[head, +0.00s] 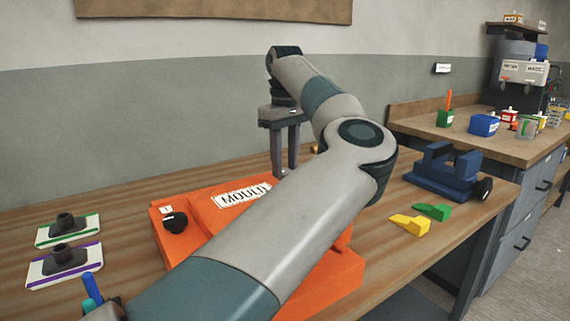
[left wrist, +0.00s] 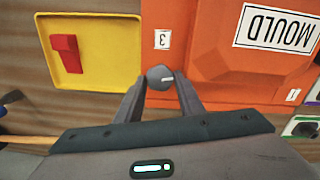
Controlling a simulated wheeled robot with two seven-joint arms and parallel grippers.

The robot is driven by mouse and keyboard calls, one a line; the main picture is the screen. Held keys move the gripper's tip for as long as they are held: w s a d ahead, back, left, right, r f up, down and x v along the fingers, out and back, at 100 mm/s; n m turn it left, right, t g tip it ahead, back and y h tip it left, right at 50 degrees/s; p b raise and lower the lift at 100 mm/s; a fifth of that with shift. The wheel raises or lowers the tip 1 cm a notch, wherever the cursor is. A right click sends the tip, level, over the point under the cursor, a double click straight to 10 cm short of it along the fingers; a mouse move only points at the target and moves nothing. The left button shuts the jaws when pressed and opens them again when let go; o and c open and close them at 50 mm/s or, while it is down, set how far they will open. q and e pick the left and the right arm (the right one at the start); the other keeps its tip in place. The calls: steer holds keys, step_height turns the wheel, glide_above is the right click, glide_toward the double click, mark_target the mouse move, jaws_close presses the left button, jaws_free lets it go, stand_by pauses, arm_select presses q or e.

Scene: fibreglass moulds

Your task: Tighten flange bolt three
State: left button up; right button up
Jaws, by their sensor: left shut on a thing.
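The orange mould (head: 180,250) with a white MOULD label lies on the bench and also shows in the left wrist view (left wrist: 205,60). Flange bolt three, a round grey head with a light mark (left wrist: 160,77), sits at the mould's edge beside the label "3" (left wrist: 162,40). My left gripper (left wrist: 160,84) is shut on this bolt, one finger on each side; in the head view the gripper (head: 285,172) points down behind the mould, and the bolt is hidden. A black bolt (head: 175,222) stands by label "1".
A yellow tray (left wrist: 122,50) with a red piece (left wrist: 67,53) lies beside the mould. A blue vise (head: 440,178), green wedge (head: 432,211) and yellow wedge (head: 410,225) are at the right. Two plates with black knobs (head: 65,272) lie at the left.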

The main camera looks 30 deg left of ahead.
arm_select(q)
steer(key=shift+r, duration=0.15)
steer(key=o, duration=0.9)
steer(key=shift+o, duration=0.7)
steer(key=shift+w, duration=0.1)
steer(key=shift+f, duration=0.2)
